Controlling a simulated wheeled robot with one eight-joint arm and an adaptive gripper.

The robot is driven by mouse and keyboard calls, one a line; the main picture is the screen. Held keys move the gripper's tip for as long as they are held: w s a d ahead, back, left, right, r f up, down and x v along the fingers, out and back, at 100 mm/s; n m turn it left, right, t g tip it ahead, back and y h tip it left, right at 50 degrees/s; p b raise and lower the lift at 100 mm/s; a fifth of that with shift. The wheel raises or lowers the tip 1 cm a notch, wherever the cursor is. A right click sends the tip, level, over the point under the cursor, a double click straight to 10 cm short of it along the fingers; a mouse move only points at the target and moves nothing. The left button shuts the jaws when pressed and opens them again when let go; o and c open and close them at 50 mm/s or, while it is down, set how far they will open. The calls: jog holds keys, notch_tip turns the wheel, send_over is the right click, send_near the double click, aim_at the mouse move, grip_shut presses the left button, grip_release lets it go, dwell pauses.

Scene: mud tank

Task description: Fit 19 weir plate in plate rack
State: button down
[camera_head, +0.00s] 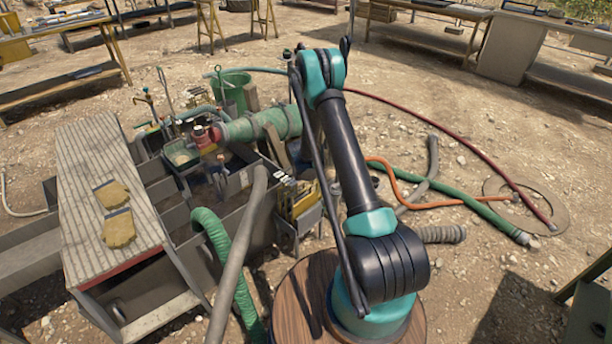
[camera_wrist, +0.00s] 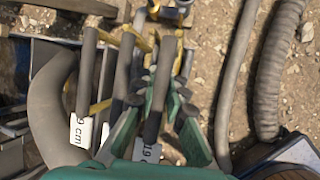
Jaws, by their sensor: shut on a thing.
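In the wrist view my gripper (camera_wrist: 165,100) has its green fingers closed on a dark, narrow weir plate (camera_wrist: 158,92) with a white label reading "19 cm". The plate is seen nearly edge-on, over or among the yellow bars of the plate rack (camera_wrist: 102,106). I cannot tell whether it sits in a slot. Another plate (camera_wrist: 84,85), its label partly readable as "9 cm", stands to its left. In the head view the plate rack (camera_head: 305,205) is left of my arm, with several plates. My gripper is not clearly visible there.
The dark tank (camera_head: 235,185) with a green pipe (camera_head: 265,124) lies left of the rack. A ribbed green hose (camera_head: 222,250) and a grey pipe (camera_head: 240,255) run in front. Yellow gloves (camera_head: 118,228) lie on a ribbed board (camera_head: 95,180). In the wrist view, hoses (camera_wrist: 270,75) run at right.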

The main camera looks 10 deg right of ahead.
jog(key=shift+f, duration=0.55)
dwell(0.6)
jog(key=c, duration=1.5)
grip_release()
jog(key=v, duration=1.2)
